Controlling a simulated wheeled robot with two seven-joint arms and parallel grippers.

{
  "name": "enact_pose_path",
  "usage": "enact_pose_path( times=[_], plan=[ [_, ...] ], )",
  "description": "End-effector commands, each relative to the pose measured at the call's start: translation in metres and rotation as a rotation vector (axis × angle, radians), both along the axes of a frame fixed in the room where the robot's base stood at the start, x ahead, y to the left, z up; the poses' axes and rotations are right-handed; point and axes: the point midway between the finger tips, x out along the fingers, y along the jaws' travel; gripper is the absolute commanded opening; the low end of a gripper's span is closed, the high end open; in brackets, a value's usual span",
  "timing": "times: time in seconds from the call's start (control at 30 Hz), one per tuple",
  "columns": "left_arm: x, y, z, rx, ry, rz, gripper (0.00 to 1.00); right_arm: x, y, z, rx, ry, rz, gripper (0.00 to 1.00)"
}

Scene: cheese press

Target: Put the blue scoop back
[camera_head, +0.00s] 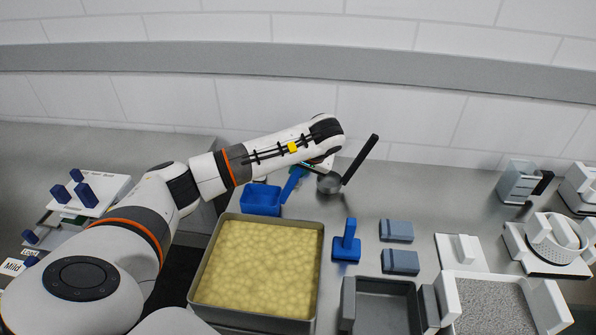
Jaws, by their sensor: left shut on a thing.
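The blue scoop (261,199) is behind the tray of yellow curd (258,268), with its handle slanting up to the right. My left arm reaches in from the left, and my left gripper (304,169) is shut on the upper end of the scoop's handle. The wrist partly hides the fingers. I cannot tell whether the scoop touches the counter. My right gripper is not in view.
A metal pan or ladle (329,184) with a long black handle stands close right of my gripper. A blue press tool (347,243), two grey-blue blocks (396,231) and a grey bin (383,308) are to the right. Bare counter (440,190) lies at the back right.

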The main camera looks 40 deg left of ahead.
Motion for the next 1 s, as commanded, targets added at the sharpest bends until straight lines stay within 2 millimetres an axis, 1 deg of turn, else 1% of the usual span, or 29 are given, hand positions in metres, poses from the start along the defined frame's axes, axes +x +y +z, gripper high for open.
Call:
enact_pose_path(
  times=[0.03,0.1,0.33,0.43,0.47,0.5,0.6,0.87,1.0],
  plan=[
    [-0.001,-0.001,-0.007,-0.001,0.003,0.0,0.0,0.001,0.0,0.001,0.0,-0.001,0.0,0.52],
    [0.0,0.0,-0.012,0.0,0.001,0.001,0.0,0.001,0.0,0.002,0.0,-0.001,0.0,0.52],
    [0.0,0.0,-0.012,0.0,-0.001,0.0,0.0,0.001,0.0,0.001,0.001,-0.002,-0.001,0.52],
    [0.0,0.0,-0.015,0.001,0.0,0.0,0.0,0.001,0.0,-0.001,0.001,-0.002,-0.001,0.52],
    [0.0,0.0,-0.016,0.0,0.0,0.0,0.21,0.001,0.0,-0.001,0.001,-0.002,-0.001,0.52],
    [0.0,0.0,-0.015,0.0,0.0,0.0,0.28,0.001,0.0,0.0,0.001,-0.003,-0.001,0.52],
    [0.0,0.0,-0.015,0.0,0.0,0.0,0.42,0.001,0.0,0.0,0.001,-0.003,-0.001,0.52],
    [0.0,0.0,-0.014,0.0,0.0,0.0,0.42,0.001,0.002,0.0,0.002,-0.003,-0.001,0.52],
    [-0.001,-0.003,-0.005,0.0,-0.002,-0.001,0.42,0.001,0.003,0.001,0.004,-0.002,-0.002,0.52]
  ],
)
